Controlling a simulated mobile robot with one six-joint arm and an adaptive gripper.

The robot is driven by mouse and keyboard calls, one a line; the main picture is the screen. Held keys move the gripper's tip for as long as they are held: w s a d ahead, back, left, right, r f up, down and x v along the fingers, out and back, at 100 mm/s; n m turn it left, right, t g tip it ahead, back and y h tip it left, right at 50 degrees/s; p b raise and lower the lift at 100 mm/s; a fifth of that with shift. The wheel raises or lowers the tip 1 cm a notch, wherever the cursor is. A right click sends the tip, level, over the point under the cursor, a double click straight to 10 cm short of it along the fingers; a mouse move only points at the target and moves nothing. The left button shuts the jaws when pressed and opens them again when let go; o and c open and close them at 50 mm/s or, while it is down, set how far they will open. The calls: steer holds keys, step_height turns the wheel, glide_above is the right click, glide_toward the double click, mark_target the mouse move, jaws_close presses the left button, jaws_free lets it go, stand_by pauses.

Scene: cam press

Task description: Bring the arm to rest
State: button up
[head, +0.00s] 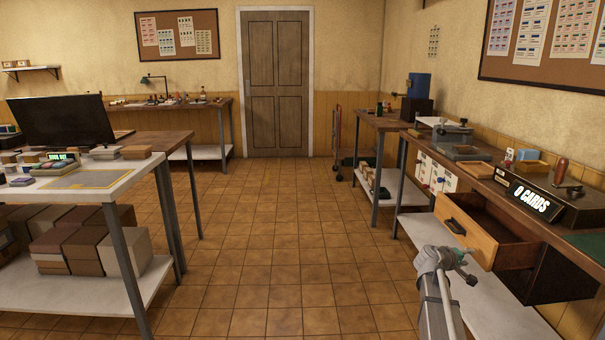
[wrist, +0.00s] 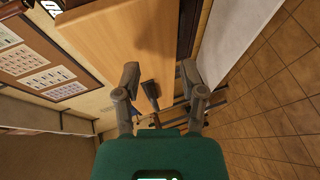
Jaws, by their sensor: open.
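My arm (head: 436,300) rises from the bottom right of the head view. My gripper (head: 466,265) is at its end, in front of the pulled-out drawer (head: 468,234) of the right-hand bench. In the wrist view my gripper (wrist: 160,82) has its two fingers apart with nothing between them. The light wooden drawer front (wrist: 128,45) lies just beyond the fingers, with a dark handle (wrist: 149,92) near its edge. I cannot tell whether a finger touches the drawer.
The tiled floor (head: 290,235) between is clear up to the door (head: 277,85).

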steer(key=s+a+f+m+g+y, duration=0.15)
steer(key=s+a+f+y, duration=0.3)
steer(key=s+a, duration=0.6)
steer(key=s+a+f+m+g+y, duration=0.1)
steer(key=s+a+f+g+y, duration=0.45)
steer(key=a, duration=0.75)
steer(key=s+a+f+m+t+y, duration=0.1)
steer(key=s+a+f+y, duration=0.25)
steer(key=s+a, duration=0.8)
step_height(320, 180, up, 28)
steer(key=w+p, duration=0.1)
steer(key=p, duration=2.7)
